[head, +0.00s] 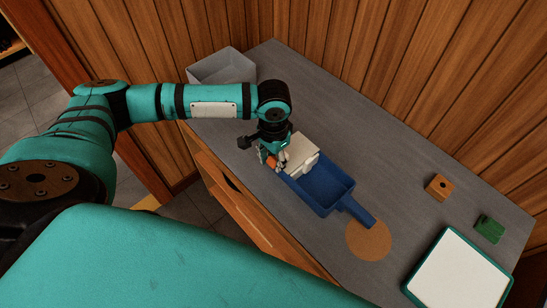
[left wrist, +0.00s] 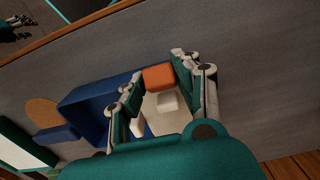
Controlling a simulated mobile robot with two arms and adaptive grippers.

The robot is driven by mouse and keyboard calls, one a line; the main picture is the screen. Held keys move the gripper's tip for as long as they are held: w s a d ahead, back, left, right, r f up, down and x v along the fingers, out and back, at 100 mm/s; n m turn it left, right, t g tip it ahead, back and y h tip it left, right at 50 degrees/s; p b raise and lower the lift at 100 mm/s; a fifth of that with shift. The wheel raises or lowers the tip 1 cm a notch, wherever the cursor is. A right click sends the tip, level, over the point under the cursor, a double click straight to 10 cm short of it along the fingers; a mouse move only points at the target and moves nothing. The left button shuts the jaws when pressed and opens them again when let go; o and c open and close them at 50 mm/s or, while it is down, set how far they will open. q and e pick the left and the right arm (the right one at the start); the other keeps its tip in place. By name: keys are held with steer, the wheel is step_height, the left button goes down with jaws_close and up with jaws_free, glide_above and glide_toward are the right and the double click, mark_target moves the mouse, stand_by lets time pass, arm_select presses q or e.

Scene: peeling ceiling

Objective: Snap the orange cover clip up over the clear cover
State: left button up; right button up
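A blue tray with a handle (head: 322,192) lies on the grey counter, and it also shows in the left wrist view (left wrist: 85,108). A cream block (head: 301,148) with a small white part (head: 305,168) sits at its far left end. The orange clip (head: 271,162) is at the block's left side, partly hidden by my left gripper (head: 273,157). In the left wrist view the orange clip (left wrist: 158,77) shows between the two spread fingertips (left wrist: 158,70); I cannot tell whether they touch it. I cannot make out the clear cover. My right gripper is out of view.
A grey bin (head: 222,67) stands at the counter's back left. An orange-brown block (head: 438,186), a green piece (head: 489,229) and a white, green-rimmed tray (head: 458,278) are to the right. A round tan mat (head: 368,243) lies under the handle's end. Wooden walls border the counter.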

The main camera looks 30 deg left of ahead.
arm_select(q)
jaws_close()
steer(key=shift+w+d+r+g+p, duration=0.1)
steer(key=shift+w+r+g+p, duration=0.3)
steer(key=shift+p, duration=0.85)
steer(key=shift+f+g+y, duration=0.3)
steer(key=shift+g, duration=0.1)
steer(key=shift+s, duration=0.1)
steer(key=o, duration=0.8)
jaws_free()
